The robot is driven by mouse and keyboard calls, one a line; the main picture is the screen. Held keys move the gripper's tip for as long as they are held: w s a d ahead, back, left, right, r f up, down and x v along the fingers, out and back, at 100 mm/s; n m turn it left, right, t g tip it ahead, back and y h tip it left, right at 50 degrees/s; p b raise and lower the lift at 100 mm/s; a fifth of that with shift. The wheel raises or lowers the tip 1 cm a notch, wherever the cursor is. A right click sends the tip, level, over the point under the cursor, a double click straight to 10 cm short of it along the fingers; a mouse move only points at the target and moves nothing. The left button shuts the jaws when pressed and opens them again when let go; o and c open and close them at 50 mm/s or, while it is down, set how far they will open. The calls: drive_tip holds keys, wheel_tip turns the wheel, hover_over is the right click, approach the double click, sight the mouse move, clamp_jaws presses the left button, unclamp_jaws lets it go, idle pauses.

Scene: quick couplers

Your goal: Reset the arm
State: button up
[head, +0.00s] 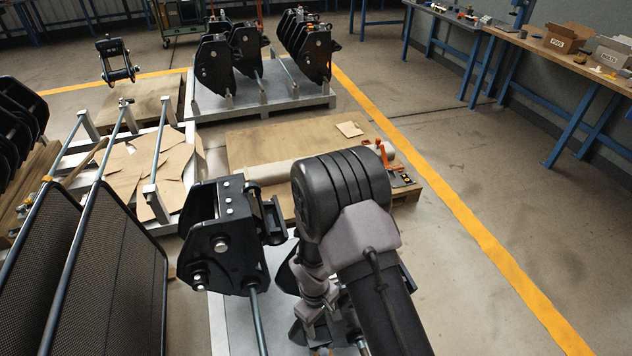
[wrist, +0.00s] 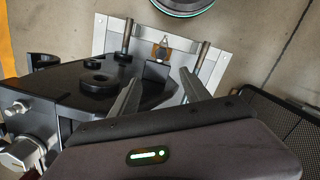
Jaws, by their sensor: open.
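My arm is bent over a metal stand at the lower middle of the head view. My gripper (wrist: 160,76) is open in the wrist view, its two fingers spread apart with no thing held between them. A black quick coupler (head: 222,245) stands on the stand's rod, left of my arm in the head view. In the wrist view a black coupler (wrist: 75,92) lies left of and close to my left finger; I cannot tell whether they touch. In the head view my own arm hides most of the gripper.
The stand's pale plate (wrist: 225,60) carries two upright rods. Dark mesh panels (head: 85,270) stand at the left. A wooden pallet (head: 290,135) lies behind my arm, and a rack of black couplers (head: 262,100) beyond it. The floor (head: 480,300) at the right is clear.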

drive_tip(key=w+d+r+m+t+y, duration=0.1)
drive_tip(key=d+r+m, duration=0.15)
drive_tip(key=r, duration=0.85)
drive_tip(key=w+d+r+m+t, duration=0.1)
drive_tip(key=w+d+r+m, duration=0.15)
drive_tip(key=r, duration=0.95)
drive_tip(key=s+d+r+m+t+y, duration=0.1)
drive_tip(key=s+d+r+m+t, duration=0.2)
drive_tip(key=s+r+m, duration=0.5)
drive_tip(key=s+r+t, duration=0.1)
drive_tip(key=s+r, duration=0.7)
drive_tip(key=r, duration=0.1)
drive_tip(key=shift+s+r+t+y+b, duration=0.25)
drive_tip(key=shift+s+t+y+b, duration=0.05)
drive_tip(key=shift+s+y+b, duration=0.1)
drive_tip(key=shift+d, duration=0.1)
